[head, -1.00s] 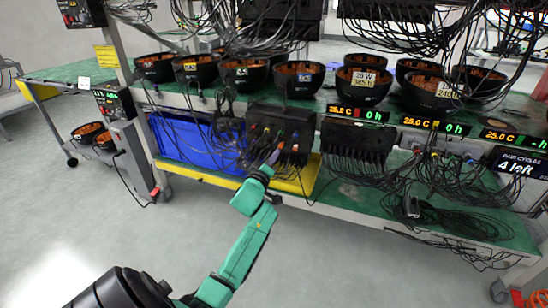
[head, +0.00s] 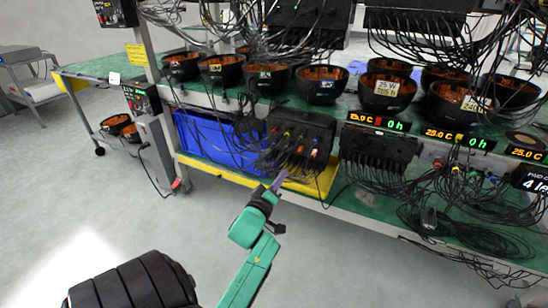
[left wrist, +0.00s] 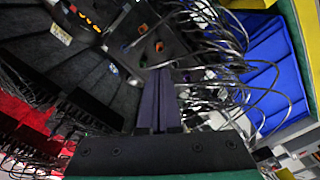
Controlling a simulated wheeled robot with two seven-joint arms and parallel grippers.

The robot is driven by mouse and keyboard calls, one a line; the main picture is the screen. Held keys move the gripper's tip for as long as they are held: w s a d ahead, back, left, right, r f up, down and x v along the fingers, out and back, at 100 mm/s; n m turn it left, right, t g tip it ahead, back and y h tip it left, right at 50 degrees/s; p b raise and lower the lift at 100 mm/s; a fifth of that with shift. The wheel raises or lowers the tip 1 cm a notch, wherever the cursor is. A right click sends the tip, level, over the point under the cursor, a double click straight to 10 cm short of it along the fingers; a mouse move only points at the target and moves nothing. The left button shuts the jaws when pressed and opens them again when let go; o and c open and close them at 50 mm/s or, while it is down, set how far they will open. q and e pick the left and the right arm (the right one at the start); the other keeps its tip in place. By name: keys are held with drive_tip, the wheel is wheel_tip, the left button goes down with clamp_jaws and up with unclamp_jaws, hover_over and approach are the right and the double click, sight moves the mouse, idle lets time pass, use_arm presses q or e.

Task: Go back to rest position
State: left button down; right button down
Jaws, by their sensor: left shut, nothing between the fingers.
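My left gripper (head: 277,183) is shut and empty in the head view, in front of the lower shelf of the rack. Its fingers point up toward the black connector box (head: 301,131) with coloured plugs, apart from it as far as the head view shows. In the left wrist view the closed fingers (left wrist: 158,100) stand together in the middle, with the dark box and cables beyond them. My right gripper is not in view.
The rack's shelf holds several black bowls (head: 324,84) and lit displays (head: 377,121). Loose cables (head: 430,215) hang on the lower shelf. A blue bin (head: 213,137) and a yellow tray (head: 322,187) sit near the box. Grey floor (head: 120,215) is clear in front.

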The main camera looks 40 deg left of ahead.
use_arm(q)
drive_tip(key=v, duration=0.7)
